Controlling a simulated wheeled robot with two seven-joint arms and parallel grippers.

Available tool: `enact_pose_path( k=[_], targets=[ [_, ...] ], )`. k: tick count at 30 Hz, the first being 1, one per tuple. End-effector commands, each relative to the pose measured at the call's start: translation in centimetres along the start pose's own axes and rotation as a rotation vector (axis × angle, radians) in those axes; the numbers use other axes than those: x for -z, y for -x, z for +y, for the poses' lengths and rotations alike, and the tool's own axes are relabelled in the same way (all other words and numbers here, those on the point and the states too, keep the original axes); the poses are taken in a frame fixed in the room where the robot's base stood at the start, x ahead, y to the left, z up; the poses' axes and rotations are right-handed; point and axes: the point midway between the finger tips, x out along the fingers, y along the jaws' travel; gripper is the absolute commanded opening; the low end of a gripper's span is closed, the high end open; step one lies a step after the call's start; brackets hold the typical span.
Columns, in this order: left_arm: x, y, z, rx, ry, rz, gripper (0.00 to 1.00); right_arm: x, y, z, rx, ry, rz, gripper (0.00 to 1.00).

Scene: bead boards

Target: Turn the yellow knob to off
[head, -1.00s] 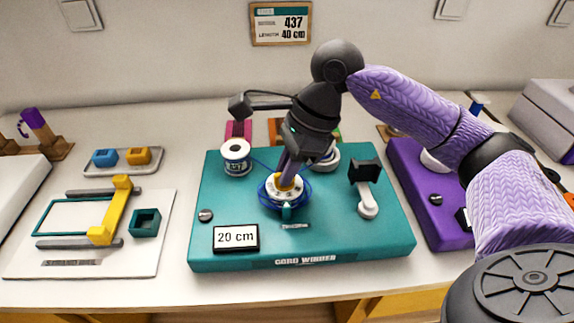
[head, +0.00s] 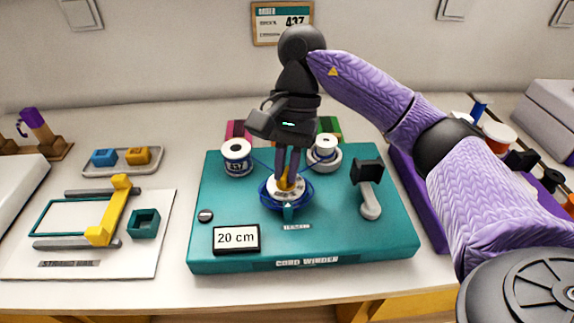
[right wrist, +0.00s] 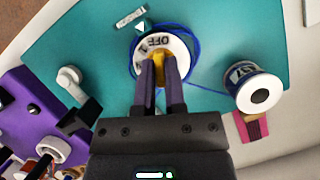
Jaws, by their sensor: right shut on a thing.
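The yellow knob (head: 289,181) sits in the middle of a white dial (head: 276,193) on the teal cord winder board (head: 330,240). My right gripper (head: 287,176) points down from above and is shut on the yellow knob. The right wrist view shows the knob (right wrist: 160,70) between the two dark fingers. Dial lettering reading "OFF" shows there beside a white pointer (right wrist: 140,27) on the board. I cannot tell the knob's exact setting. Blue cord (head: 305,198) loops around the dial. My left gripper is not in view.
A labelled spool (head: 237,158) and another white spool (head: 325,150) stand behind the dial. A lever with a black block (head: 367,172) is to the right, a "20 cm" display (head: 236,239) in front. A white board with a yellow bar (head: 113,208) lies left.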

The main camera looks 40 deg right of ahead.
Motion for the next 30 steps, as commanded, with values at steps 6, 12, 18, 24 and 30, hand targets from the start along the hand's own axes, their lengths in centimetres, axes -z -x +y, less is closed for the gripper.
enact_pose_path(
  k=[6,12,18,24,30],
  targets=[
    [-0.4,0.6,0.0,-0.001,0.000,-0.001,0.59,-0.1,0.2,-0.1,-0.064,0.157,0.003,0.00],
    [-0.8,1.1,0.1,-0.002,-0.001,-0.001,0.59,-0.1,0.2,-0.1,-0.111,0.268,0.003,0.00],
    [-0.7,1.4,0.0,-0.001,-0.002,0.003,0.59,0.0,0.1,-0.1,-0.139,0.336,0.003,0.00],
    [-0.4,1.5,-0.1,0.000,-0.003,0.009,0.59,0.0,0.1,-0.1,-0.152,0.367,0.003,0.00],
    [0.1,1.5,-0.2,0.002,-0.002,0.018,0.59,0.0,0.0,-0.2,-0.154,0.374,0.002,0.00]
  ],
)
